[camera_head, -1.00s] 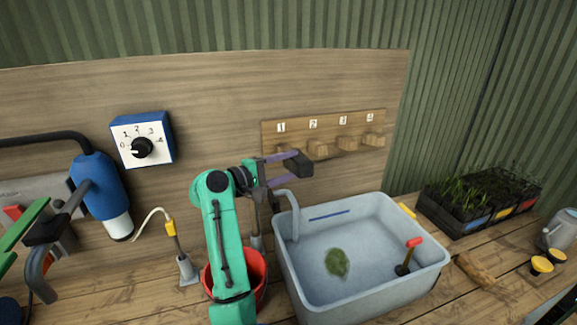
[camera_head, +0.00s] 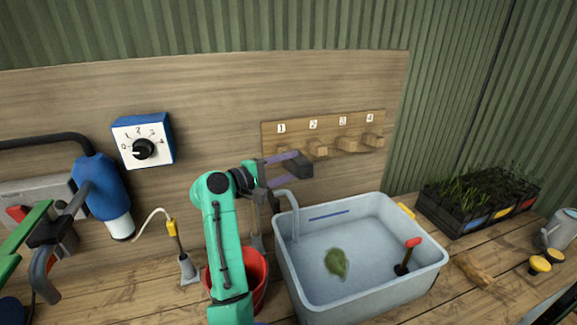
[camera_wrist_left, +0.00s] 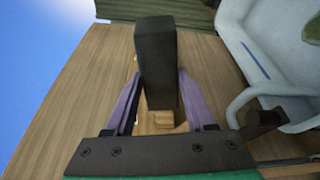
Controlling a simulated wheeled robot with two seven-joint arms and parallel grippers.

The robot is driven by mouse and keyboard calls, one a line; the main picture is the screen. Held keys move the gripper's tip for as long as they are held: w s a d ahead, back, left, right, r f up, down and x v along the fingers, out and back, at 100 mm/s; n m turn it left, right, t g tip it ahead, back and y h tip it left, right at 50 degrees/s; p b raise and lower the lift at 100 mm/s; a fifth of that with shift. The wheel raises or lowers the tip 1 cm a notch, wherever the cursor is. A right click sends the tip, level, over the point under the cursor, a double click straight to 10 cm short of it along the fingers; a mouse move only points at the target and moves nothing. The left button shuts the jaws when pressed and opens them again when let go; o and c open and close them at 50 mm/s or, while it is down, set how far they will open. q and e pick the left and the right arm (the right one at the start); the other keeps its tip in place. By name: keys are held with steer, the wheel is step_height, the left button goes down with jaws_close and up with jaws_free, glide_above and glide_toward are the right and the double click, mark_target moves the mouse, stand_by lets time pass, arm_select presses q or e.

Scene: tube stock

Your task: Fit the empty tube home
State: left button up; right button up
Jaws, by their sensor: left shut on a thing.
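My left gripper (camera_head: 286,169) reaches in front of the wooden back board, just below the label 1 of the numbered peg rail (camera_head: 268,140). Its purple fingers are shut on a dark block-shaped piece (camera_head: 300,164). In the left wrist view the dark piece (camera_wrist_left: 156,55) stands upright between the fingers, and wood shows behind it. I cannot make out a clear tube in either view. My right gripper is not in view.
A grey basin (camera_head: 360,298) with a leaf and red-topped plunger stands below right of the gripper. A red bucket (camera_head: 259,283) is behind my left arm. A dial box (camera_head: 165,135) is on the board. Seedling trays (camera_head: 455,222) and a watering can (camera_head: 560,232) are right.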

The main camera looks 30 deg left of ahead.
arm_select(q)
steer(key=shift+w+a+f+b, duration=0.2)
steer(key=shift+w+a+f, duration=0.1)
steer(key=shift+w+a, duration=0.6)
steer(key=shift+w+a+f+b, duration=0.25)
steer(key=shift+w+a, duration=0.45)
steer(key=shift+a, duration=0.25)
stand_by(0.7)
steer(key=shift+p, duration=0.3)
stand_by(0.4)
steer(key=shift+w+a+f+b, duration=0.2)
steer(key=shift+w+a+b, duration=0.1)
steer(key=shift+w+a, duration=0.4)
steer(key=shift+w+a+f+b, duration=0.2)
steer(key=shift+w+a+b, duration=0.1)
steer(key=shift+w+a, duration=0.35)
stand_by(0.8)
steer(key=shift+a+r, duration=0.1)
steer(key=shift+a, duration=0.05)
steer(key=shift+r, duration=0.15)
stand_by(0.8)
steer(key=shift+a+p, duration=0.1)
steer(key=shift+p, duration=0.2)
stand_by(0.5)
stand_by(0.4)
